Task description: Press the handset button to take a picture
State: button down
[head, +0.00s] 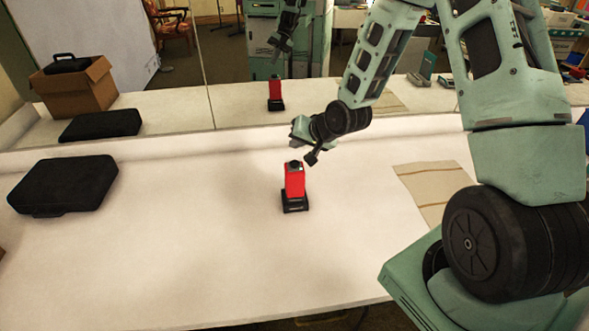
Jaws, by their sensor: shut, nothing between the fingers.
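The handset (295,180) is a red upright block on a black base, standing near the middle of the white table. Its dark top, with a small light spot, shows at its upper end; the button cannot be made out clearly. My gripper (311,159) is shut and empty. In the picture its tip is just above and slightly right of the handset's top. Whether the tip touches the handset cannot be told from this view.
A black case (64,184) lies at the left of the table (190,260). A striped cloth (432,188) lies at the right. A mirror (225,100) behind the table reflects the handset, case and my arm. The table front is clear.

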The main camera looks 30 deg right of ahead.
aim_at(297, 165)
jog(key=shift+f+b, duration=0.9)
jog(key=shift+f, duration=0.75)
dwell(0.7)
jog(key=shift+f+b, duration=0.3)
jog(key=shift+f, duration=0.1)
jog(key=shift+f+b, duration=0.35)
jog(key=shift+f, duration=0.05)
dwell(0.5)
dwell(0.4)
jog(key=shift+r+p, duration=0.7)
jog(key=shift+r, duration=0.15)
notch_tip(297, 165, up, 5)
jog(key=p, duration=0.4)
